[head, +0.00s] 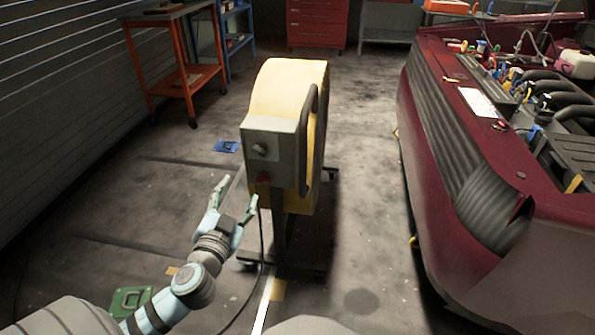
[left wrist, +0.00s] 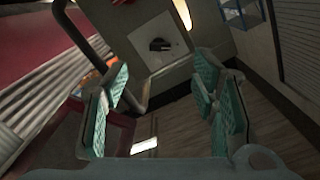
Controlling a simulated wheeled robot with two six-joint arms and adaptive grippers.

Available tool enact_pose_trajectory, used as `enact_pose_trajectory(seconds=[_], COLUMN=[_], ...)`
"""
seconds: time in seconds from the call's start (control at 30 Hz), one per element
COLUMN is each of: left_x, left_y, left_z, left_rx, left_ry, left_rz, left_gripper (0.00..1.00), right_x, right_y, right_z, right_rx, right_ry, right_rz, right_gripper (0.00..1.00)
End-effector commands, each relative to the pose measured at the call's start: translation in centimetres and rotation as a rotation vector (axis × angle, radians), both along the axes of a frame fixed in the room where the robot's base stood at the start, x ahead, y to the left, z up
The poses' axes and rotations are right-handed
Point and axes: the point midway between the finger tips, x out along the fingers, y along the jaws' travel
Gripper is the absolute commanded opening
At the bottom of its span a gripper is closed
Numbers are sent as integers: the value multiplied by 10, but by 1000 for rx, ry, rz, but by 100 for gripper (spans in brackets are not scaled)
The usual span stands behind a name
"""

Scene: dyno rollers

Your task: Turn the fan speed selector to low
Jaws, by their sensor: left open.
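The fan speed selector (head: 259,149) is a small dark knob on the grey control box (head: 287,141) at the front of a yellow drum fan (head: 275,88). In the left wrist view the knob (left wrist: 160,45) sits on a pale square plate, beyond the fingertips and near the top middle. My left gripper (head: 234,198) is open and empty, below and to the left of the control box, apart from it. In the left wrist view its green-padded fingers (left wrist: 162,100) are spread wide. My right gripper is not in view.
A dark red car (head: 480,170) with its engine bay open stands at the right. A bent handle (head: 308,135) runs along the fan's right side. A black cable hangs below the box. An orange cart (head: 180,80) stands at the back left. Floor left of the fan is mostly clear.

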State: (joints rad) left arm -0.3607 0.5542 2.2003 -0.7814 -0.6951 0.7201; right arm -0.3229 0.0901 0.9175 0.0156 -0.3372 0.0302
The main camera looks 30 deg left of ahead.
Motion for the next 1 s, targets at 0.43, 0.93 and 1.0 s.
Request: enact_pose_trajectory(seconds=[0.43, 0.93, 1.0], left_x=[85, 138, 138], left_y=[25, 43, 43], left_z=[10, 10, 10], left_rx=[0, 1, 1], left_ry=[-31, -25, -25], left_rz=[-7, -10, -10], left_gripper=[53, 53, 53], right_x=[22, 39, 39], right_y=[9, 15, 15], right_z=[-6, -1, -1], right_rx=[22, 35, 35], right_ry=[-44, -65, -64], right_rz=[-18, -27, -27], right_gripper=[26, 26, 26])
